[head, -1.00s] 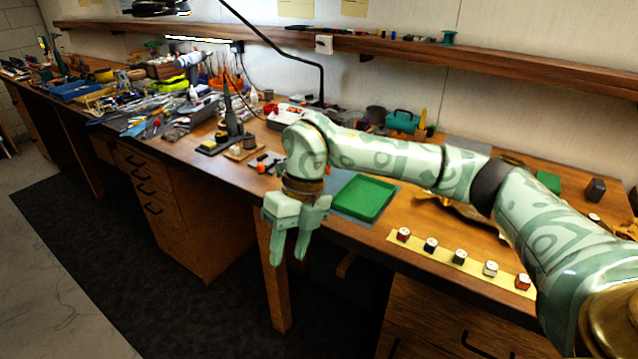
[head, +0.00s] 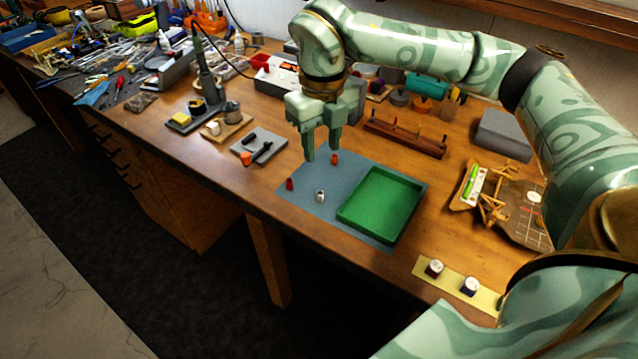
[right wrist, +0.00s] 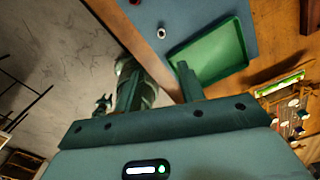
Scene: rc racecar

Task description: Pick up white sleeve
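The small white sleeve (head: 320,197) stands on the blue-grey mat (head: 300,196), left of the green tray. It also shows in the right wrist view (right wrist: 161,33), near the top. My right gripper (head: 321,153) points down, with its fingers apart and nothing between them. In the head view its fingertips appear above and behind the white sleeve, which is apart from them. In the right wrist view my right gripper (right wrist: 157,66) has its tips below the sleeve in the picture. My left gripper is not in view.
A red sleeve (head: 290,184) and an orange sleeve (head: 335,159) are also on the mat. The green tray (head: 381,205) is empty. A grey plate with dark tools (head: 260,146) lies to the left. A yellow strip (head: 452,286) with small capped pieces lies near the front edge.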

